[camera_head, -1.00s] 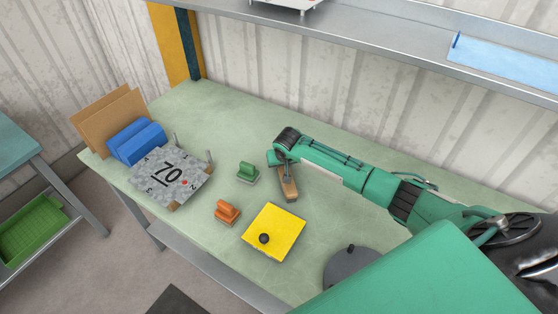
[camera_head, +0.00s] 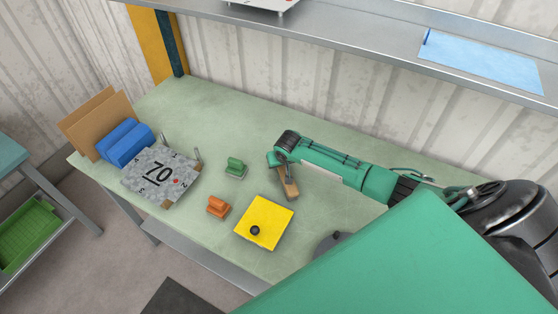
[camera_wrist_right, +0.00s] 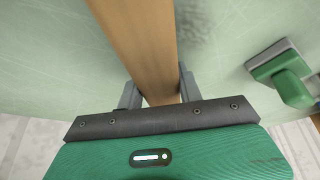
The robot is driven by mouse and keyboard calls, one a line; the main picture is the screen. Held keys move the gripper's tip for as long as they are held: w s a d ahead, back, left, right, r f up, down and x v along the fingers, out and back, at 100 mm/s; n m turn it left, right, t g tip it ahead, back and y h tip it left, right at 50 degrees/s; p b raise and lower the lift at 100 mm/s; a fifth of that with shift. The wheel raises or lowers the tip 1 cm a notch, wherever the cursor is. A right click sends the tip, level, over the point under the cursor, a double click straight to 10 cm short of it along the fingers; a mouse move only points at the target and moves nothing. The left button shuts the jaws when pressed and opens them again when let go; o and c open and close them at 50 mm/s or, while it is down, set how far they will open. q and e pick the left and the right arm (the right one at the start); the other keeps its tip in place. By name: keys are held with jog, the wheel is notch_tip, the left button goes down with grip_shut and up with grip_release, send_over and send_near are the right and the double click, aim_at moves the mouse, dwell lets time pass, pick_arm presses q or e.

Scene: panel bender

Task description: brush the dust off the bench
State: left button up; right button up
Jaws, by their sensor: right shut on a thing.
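The bench (camera_head: 215,105) has a pale green top with faint scuffs. A brush with a brown wooden handle (camera_head: 289,185) is over the bench, right of a green block. My right gripper (camera_head: 282,162) is shut on it. In the right wrist view the handle (camera_wrist_right: 140,40) runs between the two fingers (camera_wrist_right: 160,95), hiding part of the bench. A faint grey smudge, possibly dust (camera_wrist_right: 200,28), shows beside the handle there. The bristles are not visible. My left gripper is not in view.
The green block (camera_head: 235,167) is close left of the brush, with an orange block (camera_head: 217,207) and a yellow plate with a black knob (camera_head: 270,213) nearer. A grey speckled plate marked 70 (camera_head: 150,188) and blue blocks (camera_head: 125,142) stand left. A shelf (camera_head: 350,35) overhangs the back.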

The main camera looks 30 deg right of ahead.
aim_at(259, 158)
jog(key=shift+f, duration=0.15)
jog(key=shift+w+a+r+b, duration=0.1)
jog(key=shift+w+a+b, duration=0.1)
jog(key=shift+w+a, duration=0.5)
jog(key=shift+w+a+r+b, duration=0.1)
jog(key=shift+w+a+b, duration=0.2)
jog(key=shift+w, duration=0.85)
jog(key=shift+w+a+r+b, duration=0.1)
jog(key=shift+w+a, duration=0.45)
jog(key=shift+w, duration=0.35)
jog(key=shift+w+a+f+b, duration=0.1)
jog(key=shift+w+a+b, duration=0.2)
jog(key=shift+w, duration=0.15)
jog(key=shift+w+a+f+b, duration=0.1)
jog(key=shift+w+a+b, duration=0.2)
jog(key=shift+w, duration=0.15)
jog(key=shift+w+a, duration=0.15)
jog(key=shift+w, duration=0.2)
jog(key=shift+s+r, duration=0.1)
notch_tip(259, 158, up, 5)
jog(key=p, duration=0.4)
jog(key=shift+f+p, duration=0.2)
jog(key=shift+p, duration=0.1)
jog(key=shift+r+b, duration=0.1)
jog(key=shift+b, duration=0.25)
jog(key=shift+r, duration=0.55)
